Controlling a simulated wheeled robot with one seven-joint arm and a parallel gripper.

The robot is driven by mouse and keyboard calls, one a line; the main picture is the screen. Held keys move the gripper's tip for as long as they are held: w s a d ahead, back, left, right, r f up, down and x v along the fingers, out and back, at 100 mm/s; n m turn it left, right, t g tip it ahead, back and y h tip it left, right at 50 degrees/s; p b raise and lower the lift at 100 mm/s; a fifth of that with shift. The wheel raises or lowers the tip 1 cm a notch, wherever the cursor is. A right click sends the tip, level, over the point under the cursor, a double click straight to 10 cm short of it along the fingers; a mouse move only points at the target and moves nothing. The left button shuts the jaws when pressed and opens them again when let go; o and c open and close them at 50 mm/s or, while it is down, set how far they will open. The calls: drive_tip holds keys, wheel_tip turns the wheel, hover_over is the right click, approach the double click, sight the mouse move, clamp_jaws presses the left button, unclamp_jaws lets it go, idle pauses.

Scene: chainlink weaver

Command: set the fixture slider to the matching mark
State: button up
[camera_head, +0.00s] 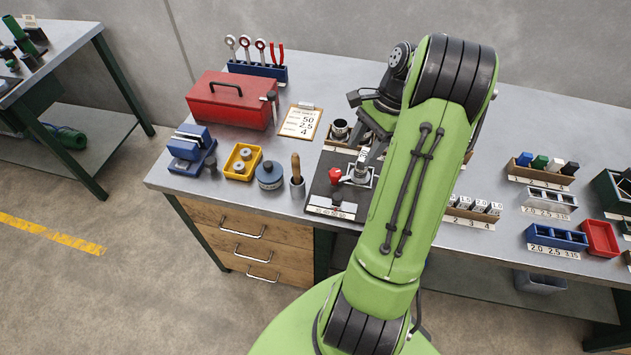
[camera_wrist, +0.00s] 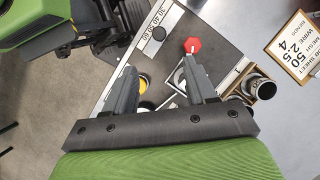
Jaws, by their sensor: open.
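The fixture (camera_head: 322,187) is a dark plate on the bench with a red knob (camera_head: 335,175) and a pale numbered scale (camera_head: 331,209) along its front edge.
A red toolbox (camera_head: 231,99), yellow bin (camera_head: 242,162), round grey-blue container (camera_head: 270,175) and brush cup (camera_head: 297,187) stand left of the fixture. Labelled racks (camera_head: 548,197) and a red tray (camera_head: 600,238) are at right. My arm hides part of the bench's middle.

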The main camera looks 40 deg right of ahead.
sight(337, 196)
drive_tip(key=b+x, duration=0.4)
drive_tip(key=x, duration=1.1)
drive_tip(key=shift+f, duration=0.2)
drive_tip(key=shift+s, duration=0.1)
drive_tip(key=shift+c, duration=0.2)
clamp_jaws()
